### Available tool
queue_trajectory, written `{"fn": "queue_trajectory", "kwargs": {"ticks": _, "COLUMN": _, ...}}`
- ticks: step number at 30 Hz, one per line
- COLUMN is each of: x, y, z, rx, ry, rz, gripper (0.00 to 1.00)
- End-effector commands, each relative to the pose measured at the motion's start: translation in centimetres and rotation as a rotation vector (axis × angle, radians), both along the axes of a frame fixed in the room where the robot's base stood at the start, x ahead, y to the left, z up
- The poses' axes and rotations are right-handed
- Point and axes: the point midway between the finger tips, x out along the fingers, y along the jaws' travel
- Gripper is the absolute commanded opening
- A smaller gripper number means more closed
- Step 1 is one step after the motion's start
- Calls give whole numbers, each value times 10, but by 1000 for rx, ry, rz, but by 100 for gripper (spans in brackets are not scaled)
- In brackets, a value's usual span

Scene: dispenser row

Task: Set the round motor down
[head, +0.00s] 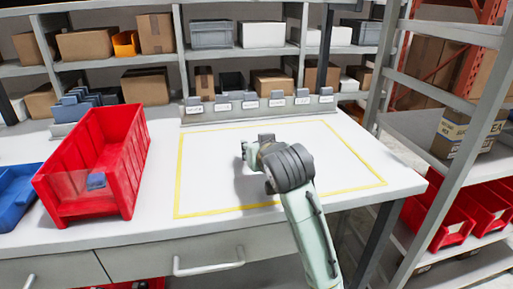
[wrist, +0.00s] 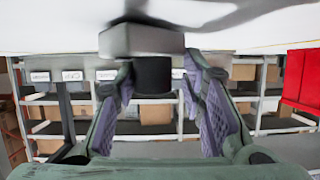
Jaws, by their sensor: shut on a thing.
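The round motor (wrist: 153,76) is a dark cylinder between my finger pads in the wrist view. A grey block-like part (wrist: 141,40) adjoins its table-side end; I cannot tell if it belongs to the motor. My gripper (wrist: 160,100) is shut on the motor, with purple ribbed pads on either side. In the head view my gripper (head: 256,150) is over the yellow-outlined area (head: 178,190) of the white worktable (head: 400,180). My wrist hides most of the gripper and the motor there. I cannot tell whether the motor touches the table.
A red bin (head: 92,165) with a small blue-grey part stands left of the outline, beside a blue bin (head: 15,195). A labelled grey dispenser row (head: 258,108) lines the back edge. The outlined area looks clear around my gripper. A metal rack (head: 440,150) stands at right.

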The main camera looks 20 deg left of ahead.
Motion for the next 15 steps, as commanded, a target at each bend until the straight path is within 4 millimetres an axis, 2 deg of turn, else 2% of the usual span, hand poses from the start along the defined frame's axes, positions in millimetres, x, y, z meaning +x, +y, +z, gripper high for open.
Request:
{"fn": "queue_trajectory", "kwargs": {"ticks": 6, "x": 0, "y": 0, "z": -4, "rx": 1, "ry": 0, "rz": 0, "gripper": 2}}
{"fn": "queue_trajectory", "kwargs": {"ticks": 7, "x": 0, "y": 0, "z": -5, "rx": 0, "ry": 1, "rz": 0, "gripper": 38}}
{"fn": "queue_trajectory", "kwargs": {"ticks": 15, "x": 0, "y": 0, "z": -4, "rx": 0, "ry": 1, "rz": 0, "gripper": 56}}
